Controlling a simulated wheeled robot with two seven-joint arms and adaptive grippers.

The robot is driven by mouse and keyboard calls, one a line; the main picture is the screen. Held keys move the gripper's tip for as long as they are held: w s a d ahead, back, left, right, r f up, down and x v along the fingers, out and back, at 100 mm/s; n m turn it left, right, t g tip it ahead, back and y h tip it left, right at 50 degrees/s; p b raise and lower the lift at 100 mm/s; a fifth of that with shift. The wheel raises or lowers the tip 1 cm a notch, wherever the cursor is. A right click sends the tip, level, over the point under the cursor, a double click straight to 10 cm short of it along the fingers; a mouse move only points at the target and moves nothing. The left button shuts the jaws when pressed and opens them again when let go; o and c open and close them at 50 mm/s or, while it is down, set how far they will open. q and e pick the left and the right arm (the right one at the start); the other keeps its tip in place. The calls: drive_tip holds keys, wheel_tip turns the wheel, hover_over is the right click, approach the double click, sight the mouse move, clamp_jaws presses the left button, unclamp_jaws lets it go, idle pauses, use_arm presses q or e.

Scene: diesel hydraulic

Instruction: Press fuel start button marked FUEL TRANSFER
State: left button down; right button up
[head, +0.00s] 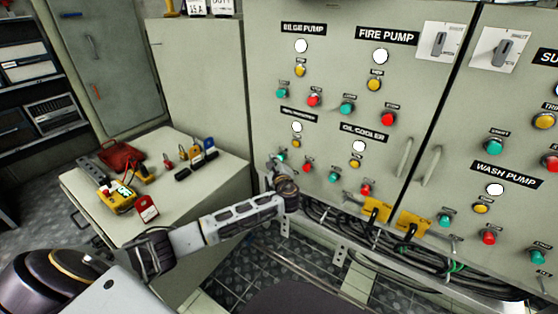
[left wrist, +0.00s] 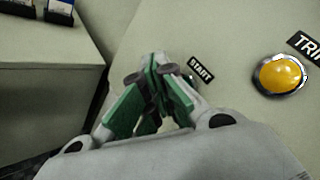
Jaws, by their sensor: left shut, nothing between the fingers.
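The FUEL TRANSFER group sits at the lower left of the grey panel in the head view, its label (head: 299,115) small and blurred. Below the label are a white lamp (head: 297,127), a yellow button (head: 296,141), a green start button (head: 282,157) and a red button (head: 307,163). My left gripper (head: 275,163) is shut and empty, its tips at the green button. In the left wrist view its fingers (left wrist: 158,72) are beside the START label (left wrist: 201,69) and mostly hide the start button. I cannot tell whether they touch. My right gripper is not in view.
A yellow TRIP button (left wrist: 280,75) is right of the fingers. The OIL COOLER group (head: 364,133) is to the right. Cables (head: 390,245) run below the panel. A bench (head: 218,178) with a yellow device (head: 115,197) and several padlocks stands left.

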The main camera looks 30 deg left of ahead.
use_arm(q)
drive_tip(key=shift+s, duration=0.1)
idle(0.4)
drive_tip(key=shift+s+p, duration=0.8)
drive_tip(key=shift+p, duration=0.05)
drive_tip(key=s+p, duration=0.2)
drive_tip(key=s, duration=0.1)
drive_tip(key=s+p, duration=0.1)
drive_tip(key=s, duration=0.1)
drive_tip(key=shift+a+p, duration=0.25)
drive_tip(key=shift+p, duration=0.15)
idle(0.9)
